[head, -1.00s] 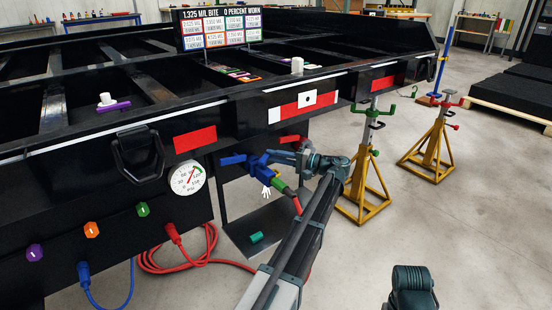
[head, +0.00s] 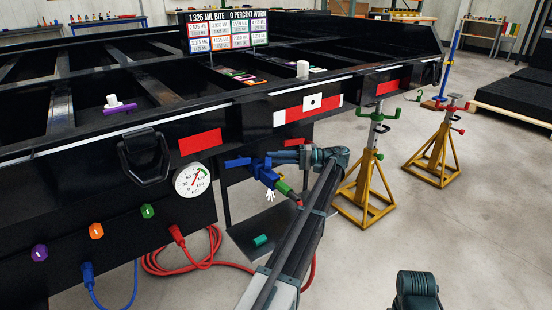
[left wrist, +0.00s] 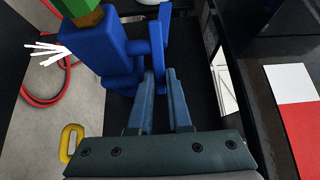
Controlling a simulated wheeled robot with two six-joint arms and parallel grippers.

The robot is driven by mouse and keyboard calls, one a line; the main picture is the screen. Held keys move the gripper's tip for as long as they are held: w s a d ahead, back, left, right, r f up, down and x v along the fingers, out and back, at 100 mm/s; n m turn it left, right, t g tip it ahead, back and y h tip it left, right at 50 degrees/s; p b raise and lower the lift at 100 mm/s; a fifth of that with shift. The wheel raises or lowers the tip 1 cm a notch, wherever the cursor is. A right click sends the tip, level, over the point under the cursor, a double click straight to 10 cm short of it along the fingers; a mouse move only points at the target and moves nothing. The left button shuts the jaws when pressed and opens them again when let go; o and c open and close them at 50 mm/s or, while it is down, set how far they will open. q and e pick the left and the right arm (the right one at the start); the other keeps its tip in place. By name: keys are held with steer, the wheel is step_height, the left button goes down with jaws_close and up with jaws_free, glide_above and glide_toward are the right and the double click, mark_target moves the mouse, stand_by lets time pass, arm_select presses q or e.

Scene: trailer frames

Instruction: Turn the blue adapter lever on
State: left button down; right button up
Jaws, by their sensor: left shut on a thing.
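The blue adapter (head: 264,172) hangs below the black trailer frame, with a blue arm reaching left and a green and red end at its lower right. My left gripper (head: 274,157) reaches it from the right and is shut on its blue lever, which the fingers partly hide in the head view. In the left wrist view the blue lever (left wrist: 156,50) stands between the two fingertips (left wrist: 160,74), beside the larger blue adapter body (left wrist: 98,45). My right gripper is not in view; a dark part of my right arm shows at the bottom right.
A round gauge (head: 192,181) and purple, orange and green knobs are on the trailer front. A red hose (head: 205,266) lies on the floor below. Two yellow jack stands (head: 366,185) stand to the right. Open floor lies in front.

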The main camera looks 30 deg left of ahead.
arm_select(q)
steer(key=c, duration=0.8)
jaws_free()
steer(key=shift+c, duration=0.2)
steer(key=shift+s, duration=0.1)
